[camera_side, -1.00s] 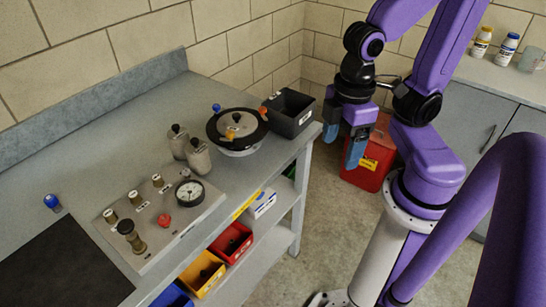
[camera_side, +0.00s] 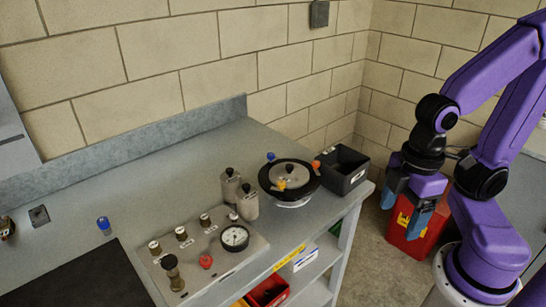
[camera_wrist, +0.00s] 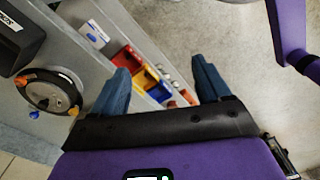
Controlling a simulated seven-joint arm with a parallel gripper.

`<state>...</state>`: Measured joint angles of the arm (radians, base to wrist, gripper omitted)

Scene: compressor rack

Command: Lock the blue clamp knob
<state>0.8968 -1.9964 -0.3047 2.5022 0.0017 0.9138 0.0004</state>
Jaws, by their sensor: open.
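The blue clamp knob (camera_side: 270,156) sits on the back left rim of the round pressure pot (camera_side: 291,176) on the bench. The pot has a dark rim, a metal lid and two orange-toned knobs, one at the front (camera_side: 281,184) and one at the right (camera_side: 316,165). My gripper (camera_side: 405,210), with blue fingers, is open and empty, off the right end of the bench and well apart from the knob. Its fingers also show in the wrist view (camera_wrist: 160,68).
A black open bin (camera_side: 342,169) stands right of the pot. Two grey canisters (camera_side: 238,193) stand left of it. A gauge panel (camera_side: 205,254) lies in front. A separate blue-capped item (camera_side: 103,225) stands at the left. A red container (camera_side: 412,238) is on the floor.

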